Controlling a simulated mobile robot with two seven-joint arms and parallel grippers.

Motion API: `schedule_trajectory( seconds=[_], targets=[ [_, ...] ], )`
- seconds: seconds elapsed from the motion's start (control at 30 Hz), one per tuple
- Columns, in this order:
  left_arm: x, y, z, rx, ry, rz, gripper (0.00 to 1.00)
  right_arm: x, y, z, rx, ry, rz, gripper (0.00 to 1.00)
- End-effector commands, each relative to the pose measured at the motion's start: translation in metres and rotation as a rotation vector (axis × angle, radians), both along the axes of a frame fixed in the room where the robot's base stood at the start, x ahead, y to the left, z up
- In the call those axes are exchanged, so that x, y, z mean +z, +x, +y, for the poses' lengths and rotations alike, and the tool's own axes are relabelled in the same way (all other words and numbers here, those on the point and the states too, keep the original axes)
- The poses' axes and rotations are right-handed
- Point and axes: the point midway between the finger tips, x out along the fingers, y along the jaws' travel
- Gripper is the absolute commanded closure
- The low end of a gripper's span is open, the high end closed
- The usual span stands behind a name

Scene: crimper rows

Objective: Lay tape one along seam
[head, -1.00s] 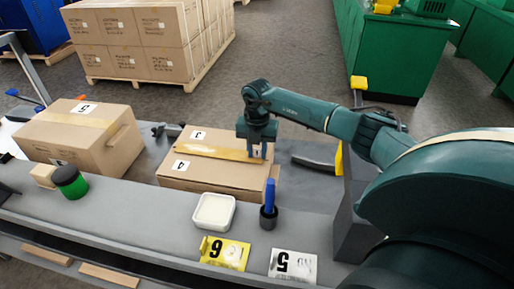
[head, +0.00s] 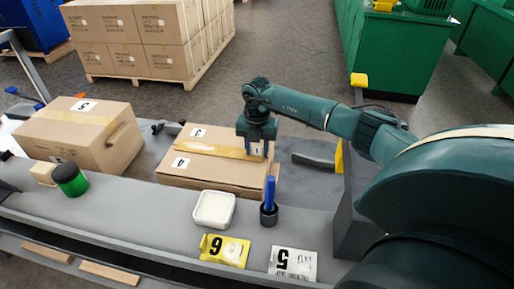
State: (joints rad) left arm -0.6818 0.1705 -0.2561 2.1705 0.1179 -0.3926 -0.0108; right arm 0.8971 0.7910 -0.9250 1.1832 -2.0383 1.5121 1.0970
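A closed cardboard box (head: 215,177) with labels 3 and 4 lies flat on the grey bench. A tan strip of tape (head: 215,150) runs along the middle seam of its top, between the two labels. My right gripper (head: 256,153) points down over the right end of that strip. Its fingers stand apart, with a small white label showing between them. I cannot tell whether the fingertips touch the tape or the box. My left gripper is out of view.
A taller box (head: 82,135) with label 5 stands at the left, near a green-and-black jar (head: 70,180). In front are a white tub (head: 214,209), a blue-handled tool in a black cup (head: 269,203), a yellow card (head: 224,250) and a white card (head: 292,263).

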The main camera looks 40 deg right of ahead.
Motion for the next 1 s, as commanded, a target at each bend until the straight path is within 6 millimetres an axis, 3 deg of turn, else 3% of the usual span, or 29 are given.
schedule_trajectory(
  seconds=[0.17,0.47,0.57,1.0],
  targets=[
    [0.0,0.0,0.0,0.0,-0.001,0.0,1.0,0.0,0.0,0.0,0.0,0.0,0.0,0.48],
    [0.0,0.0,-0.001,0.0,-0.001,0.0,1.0,0.005,0.0,0.0,0.0,0.0,-0.001,0.48],
    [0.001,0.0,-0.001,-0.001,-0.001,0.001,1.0,0.017,0.001,0.0,0.0,0.001,-0.004,0.48],
    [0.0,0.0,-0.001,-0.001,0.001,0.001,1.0,0.108,0.001,0.0,0.001,0.0,-0.004,0.48]
  ],
)
